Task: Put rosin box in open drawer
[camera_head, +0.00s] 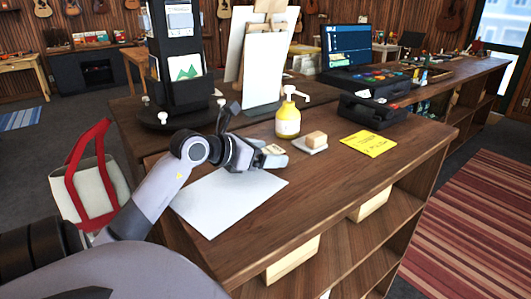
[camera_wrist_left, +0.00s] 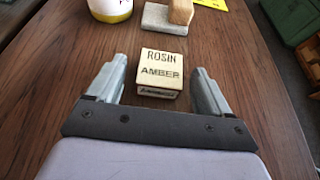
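The cream rosin box (camera_wrist_left: 161,72), lettered "ROSIN AMBER", sits on the wooden counter. In the wrist view it lies between the spread fingers of my left gripper (camera_wrist_left: 160,72), with a gap on each side. In the head view my left gripper (camera_head: 268,158) is low over the counter, and the rosin box (camera_head: 273,149) is partly hidden by it. Light wood drawer-like boxes (camera_head: 293,262) (camera_head: 370,205) show under the counter; I cannot tell whether either is an open drawer. My right gripper is not in view.
A yellow pump bottle (camera_head: 288,122), a wooden block on a grey pad (camera_head: 310,146) and a yellow note (camera_head: 369,143) stand beyond the gripper. A white sheet (camera_head: 225,200) lies nearer. A black display stand (camera_head: 178,85) and a black case (camera_head: 372,112) are further back.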

